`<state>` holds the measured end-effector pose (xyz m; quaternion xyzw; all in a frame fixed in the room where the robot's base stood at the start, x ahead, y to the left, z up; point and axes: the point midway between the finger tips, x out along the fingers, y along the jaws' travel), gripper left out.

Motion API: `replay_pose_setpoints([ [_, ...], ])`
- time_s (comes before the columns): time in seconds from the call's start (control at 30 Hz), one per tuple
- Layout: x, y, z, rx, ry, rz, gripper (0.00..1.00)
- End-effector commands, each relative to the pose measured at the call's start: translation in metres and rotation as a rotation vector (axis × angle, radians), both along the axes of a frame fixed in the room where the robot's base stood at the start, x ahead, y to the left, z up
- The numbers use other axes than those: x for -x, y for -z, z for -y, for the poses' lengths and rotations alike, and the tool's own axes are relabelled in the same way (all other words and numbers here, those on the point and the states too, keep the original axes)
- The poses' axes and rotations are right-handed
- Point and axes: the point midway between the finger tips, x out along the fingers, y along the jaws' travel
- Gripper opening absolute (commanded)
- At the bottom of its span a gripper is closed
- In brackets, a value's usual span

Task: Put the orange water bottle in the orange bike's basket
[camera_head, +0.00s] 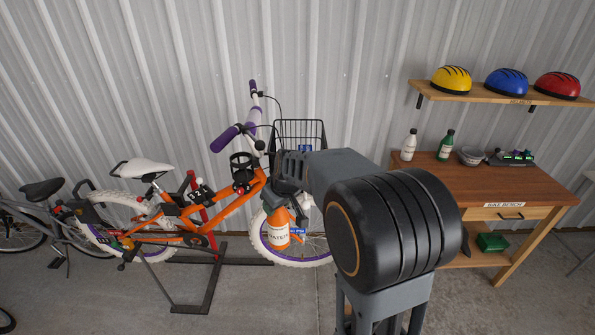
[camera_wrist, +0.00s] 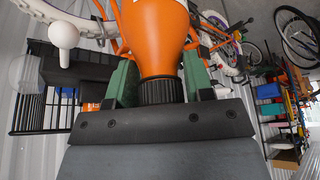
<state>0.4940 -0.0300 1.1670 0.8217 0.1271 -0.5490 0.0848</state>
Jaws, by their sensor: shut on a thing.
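The orange water bottle (camera_head: 278,231) has a white label and hangs below my gripper (camera_head: 289,181), in front of the front wheel in the head view. In the wrist view, the green-padded fingers of my gripper (camera_wrist: 160,88) are shut around the dark cap and neck of the orange bottle (camera_wrist: 155,32). The orange bike (camera_head: 232,209) stands to the left with purple grips. Its black wire basket (camera_head: 312,125) is at the handlebars, above and behind my gripper, its lower part hidden by my arm. The basket (camera_wrist: 28,108) shows at the left of the wrist view.
A wooden workbench (camera_head: 490,184) at the right holds a white bottle (camera_head: 409,146), a green bottle (camera_head: 446,147) and a bowl (camera_head: 472,156). Helmets sit on a shelf (camera_head: 495,93) above. A grey bike (camera_head: 40,215) stands far left. A blue item (camera_head: 305,148) shows near the basket.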

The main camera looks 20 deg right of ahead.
Motion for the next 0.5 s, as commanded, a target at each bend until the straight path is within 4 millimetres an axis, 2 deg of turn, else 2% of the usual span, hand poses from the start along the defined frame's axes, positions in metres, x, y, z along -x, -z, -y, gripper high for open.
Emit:
replay_pose_setpoints([
  [0.03,0.002,-0.013,0.008,0.000,0.003,0.007,0.00],
  [0.27,0.019,-0.074,0.044,-0.001,-0.004,0.006,0.00],
  [0.5,0.041,-0.151,0.089,-0.004,-0.016,0.002,0.00],
])
